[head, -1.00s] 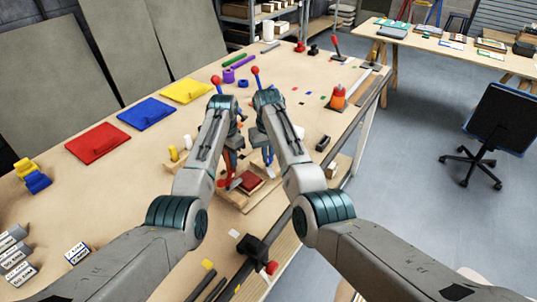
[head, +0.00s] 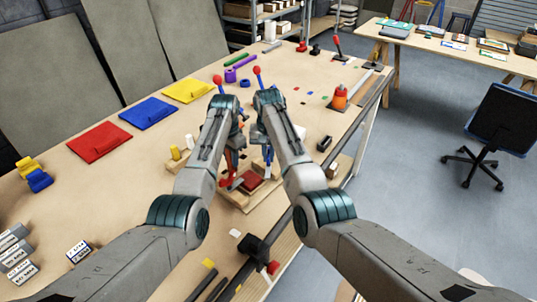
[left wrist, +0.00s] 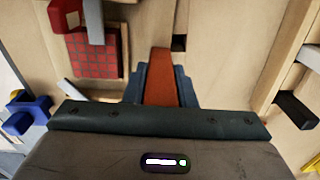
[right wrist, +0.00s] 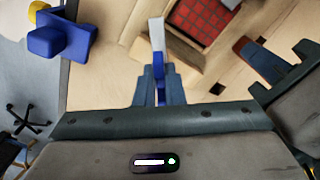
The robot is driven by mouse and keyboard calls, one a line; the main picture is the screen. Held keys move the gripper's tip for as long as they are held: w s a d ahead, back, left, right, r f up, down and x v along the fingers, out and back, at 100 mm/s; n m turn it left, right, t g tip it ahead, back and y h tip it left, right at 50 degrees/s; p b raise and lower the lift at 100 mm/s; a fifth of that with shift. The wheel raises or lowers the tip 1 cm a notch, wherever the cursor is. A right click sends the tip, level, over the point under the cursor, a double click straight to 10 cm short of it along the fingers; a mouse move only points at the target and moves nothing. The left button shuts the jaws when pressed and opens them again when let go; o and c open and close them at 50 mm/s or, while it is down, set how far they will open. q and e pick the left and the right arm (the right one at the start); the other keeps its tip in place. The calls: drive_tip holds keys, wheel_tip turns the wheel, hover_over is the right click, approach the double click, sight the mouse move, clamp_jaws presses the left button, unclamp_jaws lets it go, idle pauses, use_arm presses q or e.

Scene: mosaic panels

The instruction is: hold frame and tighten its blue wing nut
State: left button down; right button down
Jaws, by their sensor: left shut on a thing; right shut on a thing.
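The frame (head: 236,199) is a wooden piece around a red tiled panel (head: 252,181) on the bench. The red tiles also show in the left wrist view (left wrist: 97,62) and the right wrist view (right wrist: 203,22). My left gripper (head: 230,162) is shut on an upright orange-brown part (left wrist: 160,77) beside the panel. My right gripper (head: 267,158) is shut on a thin blue piece (right wrist: 158,92), apparently the wing nut, with a pale grey strip (right wrist: 157,40) beyond it. The fingers hide much of both held parts.
Red (head: 98,142), blue (head: 148,112) and yellow (head: 187,91) panels lie at the left. A black fixture (head: 256,248) stands at the near edge. An orange object (head: 339,97) is at the right. A large blue object (right wrist: 62,40) shows in the right wrist view.

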sight(268, 154)
drive_tip(key=c, duration=1.5)
unclamp_jaws()
wheel_tip(268, 154, up, 12)
